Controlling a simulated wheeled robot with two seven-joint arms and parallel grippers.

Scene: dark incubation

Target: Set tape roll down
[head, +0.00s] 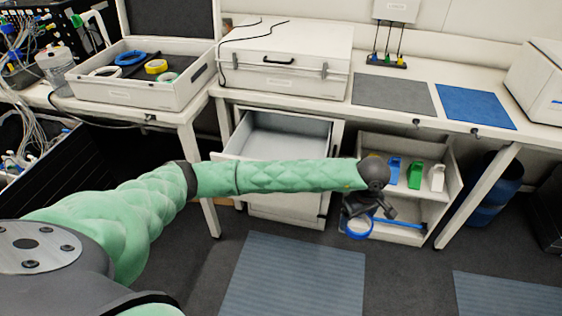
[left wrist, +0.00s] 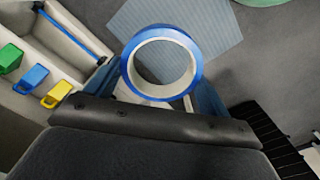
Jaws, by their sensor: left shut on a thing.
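A blue tape roll (head: 358,237) with a white core hangs from my left gripper (head: 362,212), in front of the low shelf unit on the right of the head view. In the left wrist view the tape roll (left wrist: 148,92) is held between the fingers, its open ring facing the camera and the floor mat showing through it. The left gripper is shut on the roll, which is in the air. In the head view the hand partly hides the roll's top. My right gripper is in neither view.
A white tray (head: 135,97) on the left bench holds several other rolls. An open empty drawer (head: 270,150) sticks out under the bench. The shelf unit (head: 447,185) has blue, green and white items on its upper level. A blue-grey mat (head: 290,280) lies on clear floor.

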